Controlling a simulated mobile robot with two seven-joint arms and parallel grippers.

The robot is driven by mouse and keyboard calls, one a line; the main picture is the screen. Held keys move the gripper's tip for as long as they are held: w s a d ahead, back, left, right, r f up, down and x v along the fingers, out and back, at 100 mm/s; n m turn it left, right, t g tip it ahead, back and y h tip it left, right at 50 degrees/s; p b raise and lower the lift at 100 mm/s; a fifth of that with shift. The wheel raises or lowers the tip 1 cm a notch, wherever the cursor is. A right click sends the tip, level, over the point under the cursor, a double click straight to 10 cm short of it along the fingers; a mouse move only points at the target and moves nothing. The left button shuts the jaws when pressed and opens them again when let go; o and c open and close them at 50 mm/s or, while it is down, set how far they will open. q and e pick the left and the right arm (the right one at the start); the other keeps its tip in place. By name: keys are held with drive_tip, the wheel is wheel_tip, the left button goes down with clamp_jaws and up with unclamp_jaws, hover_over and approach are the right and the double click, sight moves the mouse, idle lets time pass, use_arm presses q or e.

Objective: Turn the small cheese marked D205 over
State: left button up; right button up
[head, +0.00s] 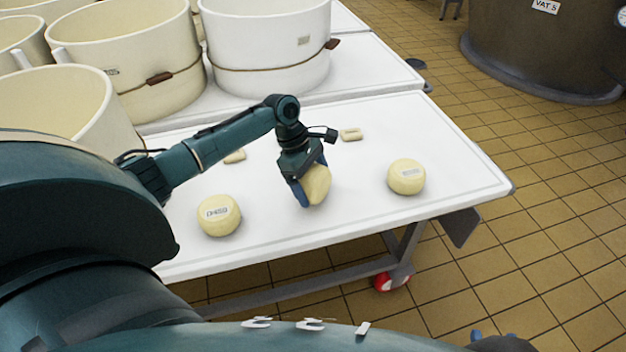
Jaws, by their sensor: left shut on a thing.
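My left gripper (312,184) is shut on a small pale yellow cheese (318,185), with its blue fingers around it. The held cheese is tilted, its flat faces steeply angled, over the middle of the white table (278,232). No label shows on it, so I cannot read its mark. I cannot tell whether its lower edge touches the table. What seems to be part of my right gripper (482,338), dark with a blue tip, shows at the bottom edge, mostly cut off.
Small pale blocks (351,134) (235,157) lie behind. Large cream tubs (268,50) stand at the back. The table's right end is clear.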

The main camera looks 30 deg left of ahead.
use_arm(q)
drive_tip(key=shift+f, duration=0.1)
idle(0.3)
drive_tip(key=o, duration=1.1)
drive_tip(key=shift+o, duration=0.2)
drive_tip(key=shift+f, duration=0.1)
drive_tip(key=p+v, duration=0.4)
drive_tip(key=v, duration=0.9)
drive_tip(key=shift+r, duration=0.2)
use_arm(e)
drive_tip(key=shift+m, duration=0.8)
drive_tip(key=r, duration=0.1)
drive_tip(key=d+r, duration=0.1)
drive_tip(key=s+r, duration=0.1)
drive_tip(key=r, duration=0.1)
drive_tip(key=shift+s+d+r, duration=0.1)
drive_tip(key=shift+d, duration=0.3)
use_arm(q)
drive_tip(key=shift+f, duration=0.1)
use_arm(e)
drive_tip(key=shift+t, duration=0.3)
